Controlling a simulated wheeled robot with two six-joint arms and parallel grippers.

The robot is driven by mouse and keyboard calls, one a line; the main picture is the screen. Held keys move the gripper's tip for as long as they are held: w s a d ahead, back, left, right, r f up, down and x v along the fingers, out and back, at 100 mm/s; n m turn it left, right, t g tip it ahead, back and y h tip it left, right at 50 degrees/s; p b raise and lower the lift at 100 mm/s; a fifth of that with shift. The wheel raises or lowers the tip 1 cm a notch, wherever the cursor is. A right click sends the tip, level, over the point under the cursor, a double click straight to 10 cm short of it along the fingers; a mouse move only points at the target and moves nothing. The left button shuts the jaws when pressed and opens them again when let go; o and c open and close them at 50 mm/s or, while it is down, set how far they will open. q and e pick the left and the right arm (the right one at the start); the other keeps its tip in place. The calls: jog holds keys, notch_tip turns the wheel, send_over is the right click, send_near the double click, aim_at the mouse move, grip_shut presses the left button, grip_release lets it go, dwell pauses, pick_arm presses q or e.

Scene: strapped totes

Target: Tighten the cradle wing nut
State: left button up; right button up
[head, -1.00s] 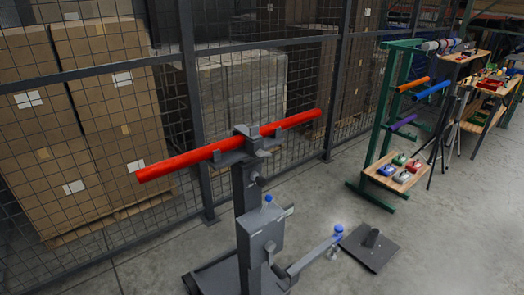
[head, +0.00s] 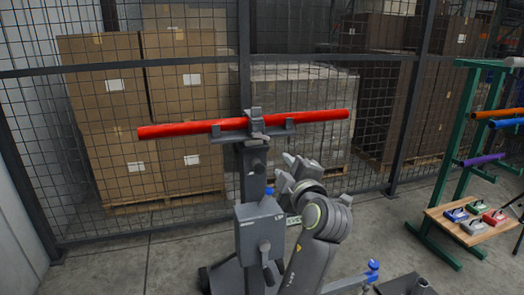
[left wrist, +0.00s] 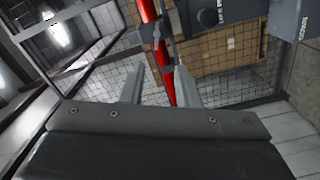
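A long red pipe (head: 190,130) lies across the grey cradle (head: 232,136) on top of a grey column stand, under a clamp block (head: 257,122). A dark round knob (head: 258,168) sticks out of the column below the cradle; it also shows in the left wrist view (left wrist: 207,18). I cannot make out the wing nut's shape clearly. My left gripper (head: 296,164) is just right of the column, below the pipe and apart from it. In the left wrist view its two fingers (left wrist: 158,88) stand apart with nothing held; the pipe (left wrist: 164,62) shows beyond them. My right gripper is not in view.
A grey box (head: 259,228) is on the column. A blue-topped lever (head: 373,266) reaches out low right. A mesh fence (head: 400,110) with cartons (head: 108,105) stands behind. A green rack (head: 447,150) with pipes is at right. Some floor is clear.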

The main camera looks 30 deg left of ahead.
pick_arm(q)
jog(key=p, duration=0.4)
send_near(262, 138)
jog(key=x, duration=0.7)
jog(key=shift+w+a, duration=0.25)
jog(key=shift+p+x, duration=0.3)
jog(key=shift+x, duration=0.55)
grip_shut()
